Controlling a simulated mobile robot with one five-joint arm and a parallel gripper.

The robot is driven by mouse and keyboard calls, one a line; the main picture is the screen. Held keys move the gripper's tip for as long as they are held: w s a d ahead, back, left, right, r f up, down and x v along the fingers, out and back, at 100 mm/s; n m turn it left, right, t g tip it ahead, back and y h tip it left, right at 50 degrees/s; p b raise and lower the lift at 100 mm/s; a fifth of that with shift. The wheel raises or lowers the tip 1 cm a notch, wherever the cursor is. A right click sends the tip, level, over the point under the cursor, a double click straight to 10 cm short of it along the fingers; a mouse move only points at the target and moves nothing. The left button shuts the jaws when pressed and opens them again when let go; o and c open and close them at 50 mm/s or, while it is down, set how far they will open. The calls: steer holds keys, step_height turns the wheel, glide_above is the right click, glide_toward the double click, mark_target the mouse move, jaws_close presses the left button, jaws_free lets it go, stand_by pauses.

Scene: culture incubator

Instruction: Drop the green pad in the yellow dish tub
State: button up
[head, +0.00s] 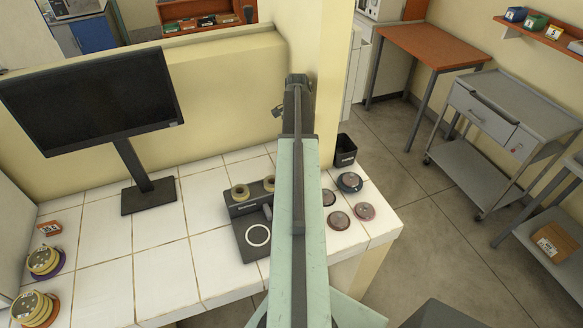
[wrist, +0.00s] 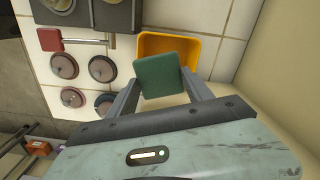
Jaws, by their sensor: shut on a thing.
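The green pad (wrist: 160,75) is held between the two fingers of my gripper (wrist: 162,88) in the wrist view. The gripper is shut on it. The yellow dish tub (wrist: 186,46) is just beyond the pad on the white tiled counter, and its open inside shows. The pad covers the near left part of the tub in this view. How high the pad is above the tub cannot be told. In the head view my arm stands in front, and the pad, the tub and my gripper's fingers do not show.
Several round dark lidded discs (head: 340,220) lie on the counter right of my arm. A black cup (head: 345,152) stands behind them. A black device (head: 254,236) and a monitor (head: 95,95) are to the left. A red block with a rod (wrist: 52,39) lies near the discs.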

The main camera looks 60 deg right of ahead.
step_height(320, 180, down, 6)
steer(key=b, duration=0.5)
steer(key=shift+b, duration=0.35)
steer(key=o, duration=1.2)
steer(key=shift+o, duration=0.2)
steer(key=shift+r, duration=0.2)
step_height(320, 180, up, 8)
steer(key=p, duration=0.8)
steer(key=shift+f, duration=0.25)
